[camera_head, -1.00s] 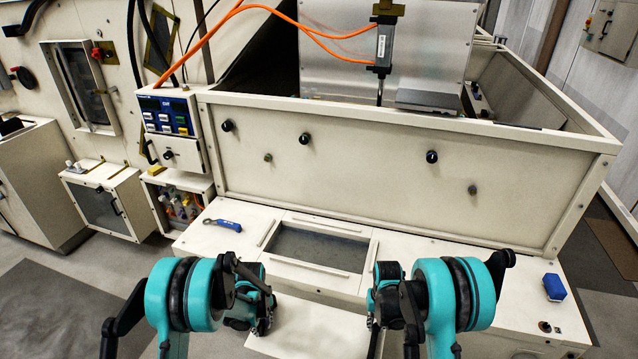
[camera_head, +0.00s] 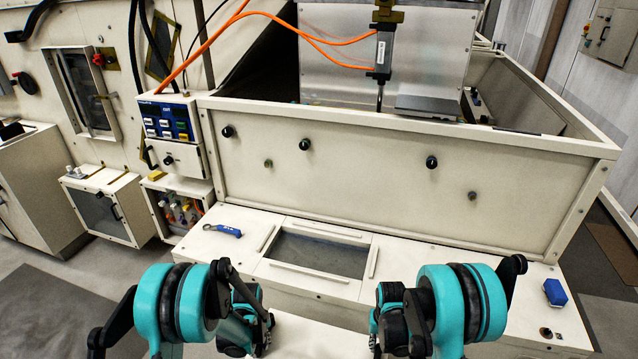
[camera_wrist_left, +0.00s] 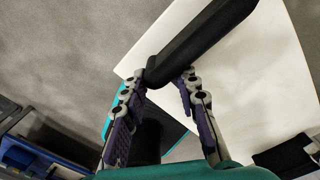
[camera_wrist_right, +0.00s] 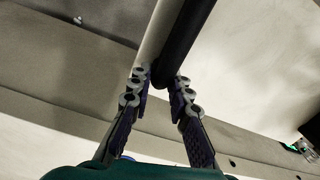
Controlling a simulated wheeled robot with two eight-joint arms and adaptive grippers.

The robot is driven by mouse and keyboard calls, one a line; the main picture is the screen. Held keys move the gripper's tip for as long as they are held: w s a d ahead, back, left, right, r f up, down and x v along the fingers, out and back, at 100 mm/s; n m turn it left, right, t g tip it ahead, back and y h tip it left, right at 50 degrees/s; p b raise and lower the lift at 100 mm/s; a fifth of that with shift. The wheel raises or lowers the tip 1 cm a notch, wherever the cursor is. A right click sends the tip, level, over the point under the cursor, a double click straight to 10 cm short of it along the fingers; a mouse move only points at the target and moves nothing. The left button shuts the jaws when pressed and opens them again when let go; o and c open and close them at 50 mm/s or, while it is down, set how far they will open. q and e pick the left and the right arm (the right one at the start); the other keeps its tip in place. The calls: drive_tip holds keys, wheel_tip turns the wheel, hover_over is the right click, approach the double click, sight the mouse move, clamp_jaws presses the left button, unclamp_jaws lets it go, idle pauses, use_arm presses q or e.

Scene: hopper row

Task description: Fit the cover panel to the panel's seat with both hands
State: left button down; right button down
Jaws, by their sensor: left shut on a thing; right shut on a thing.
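The cover panel (camera_head: 312,338) is white and lies between my two grippers at the bottom of the head view, partly cut off by the frame. The panel's seat (camera_head: 268,268) is a framed opening with a dark grey floor on the low bench, beyond the panel and apart from it. My left gripper (camera_wrist_left: 165,84) is shut on a black bar handle (camera_wrist_left: 205,38) in front of the white panel (camera_wrist_left: 240,90). My right gripper (camera_wrist_right: 162,84) is shut on another black handle (camera_wrist_right: 185,35), with the panel (camera_wrist_right: 265,60) behind it. The fingertips are hidden in the head view.
A blue-handled tool (camera_head: 223,230) lies on the bench left of the seat. A blue block (camera_head: 555,292) sits on the bench's right. The hopper wall (camera_head: 380,180) with several knobs rises behind the seat. A control box (camera_head: 170,120) stands at the left.

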use_arm(q)
drive_tip(key=shift+s+a, duration=0.25)
drive_tip(key=shift+s, duration=0.45)
use_arm(e)
drive_tip(key=shift+s+d, duration=0.2)
drive_tip(key=shift+s, duration=0.6)
use_arm(q)
drive_tip(key=shift+s, duration=0.15)
use_arm(e)
drive_tip(key=shift+s, duration=0.15)
